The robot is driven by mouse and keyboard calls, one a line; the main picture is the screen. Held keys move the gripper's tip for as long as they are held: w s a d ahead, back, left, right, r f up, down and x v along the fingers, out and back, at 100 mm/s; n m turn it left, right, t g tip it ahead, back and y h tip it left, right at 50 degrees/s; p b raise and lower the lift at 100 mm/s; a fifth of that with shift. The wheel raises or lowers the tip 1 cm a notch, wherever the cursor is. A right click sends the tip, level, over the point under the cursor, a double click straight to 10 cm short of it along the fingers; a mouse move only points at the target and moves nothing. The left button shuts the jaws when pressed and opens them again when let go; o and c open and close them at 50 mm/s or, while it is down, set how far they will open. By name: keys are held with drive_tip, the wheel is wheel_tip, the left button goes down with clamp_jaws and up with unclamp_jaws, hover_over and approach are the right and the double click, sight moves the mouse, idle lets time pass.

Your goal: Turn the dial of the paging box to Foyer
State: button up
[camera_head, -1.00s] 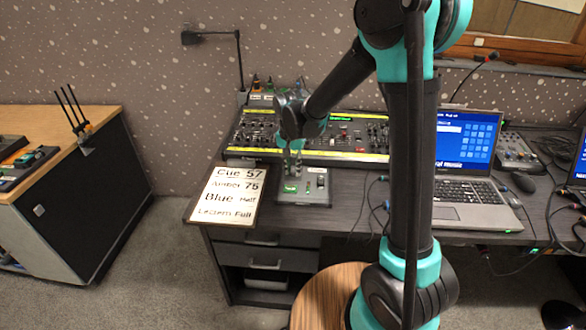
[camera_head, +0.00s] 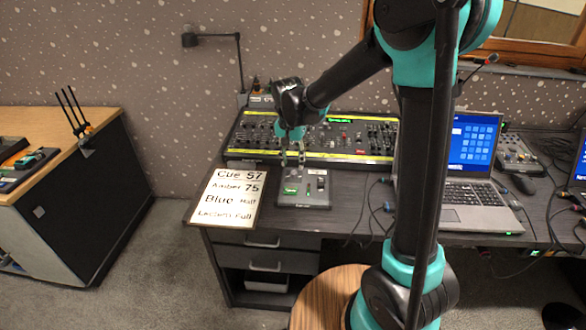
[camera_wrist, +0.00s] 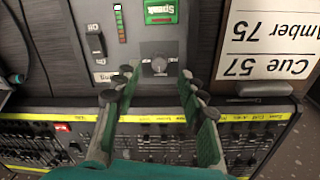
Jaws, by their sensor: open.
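The paging box (camera_head: 316,192) is a small grey box at the front of the desk, with a lit green Speak button (camera_head: 290,189). In the wrist view the dial (camera_wrist: 158,65) is a dark round knob on a black plate, below the green Speak button (camera_wrist: 160,11). Its labels and pointer setting are too small to read. My gripper (camera_head: 292,157) is over the back edge of the box in the head view. In the wrist view my gripper (camera_wrist: 148,84) is open and empty, its fingertips either side of the dial's near side and apart from it.
The lighting desk (camera_head: 345,157) with many faders lies just behind the box. A cue card (camera_head: 228,200) lies left of the box, a laptop (camera_head: 470,185) stands to the right. The box also carries a black slider (camera_wrist: 95,40) and a row of small lights (camera_wrist: 120,22).

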wheel_tip(320, 180, up, 8)
drive_tip(key=shift+s+a+f, duration=0.15)
drive_tip(key=shift+s+f, duration=0.1)
drive_tip(key=shift+s, duration=0.05)
drive_tip(key=s+d+f+n+t, duration=0.1)
drive_tip(key=s+d+f, duration=0.3)
drive_tip(key=s+d, duration=0.2)
drive_tip(key=s+d+f+n+t, duration=0.1)
drive_tip(key=s+d+f, duration=0.3)
drive_tip(key=d, duration=0.6)
drive_tip(key=s+d+f+n+t, duration=0.1)
drive_tip(key=s+d+f, duration=0.3)
drive_tip(key=s+d, duration=0.4)
drive_tip(key=shift+s+d+y, duration=0.15)
drive_tip(key=shift+s+y, duration=0.15)
drive_tip(key=shift+c, duration=0.3)
